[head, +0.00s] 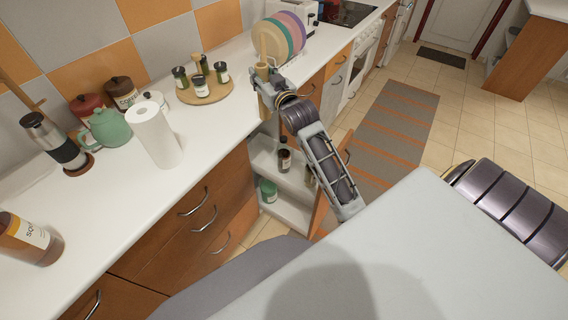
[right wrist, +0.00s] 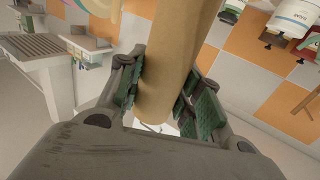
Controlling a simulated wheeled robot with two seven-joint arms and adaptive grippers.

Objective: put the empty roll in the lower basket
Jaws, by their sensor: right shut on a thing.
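The empty roll, a plain brown cardboard tube (right wrist: 172,60), stands between the green finger pads of my right gripper (right wrist: 165,105) in the right wrist view. My right gripper (head: 268,78) is shut on it and holds it above the counter's front edge in the head view. There the gripper partly hides the roll (head: 264,106). Below, an open pull-out cabinet unit has an upper basket (head: 262,153) and a lower basket (head: 287,211). A dark bottle (head: 284,160) stands in the upper one and a green jar (head: 268,191) in the lower one. My left gripper is not in view.
The white counter (head: 110,220) holds a paper towel roll (head: 155,135), a green teapot (head: 110,128), a round wooden tray (head: 215,95) with small jars, and colored plates (head: 275,40). An orange cabinet front (head: 325,205) stands pulled out beside the baskets.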

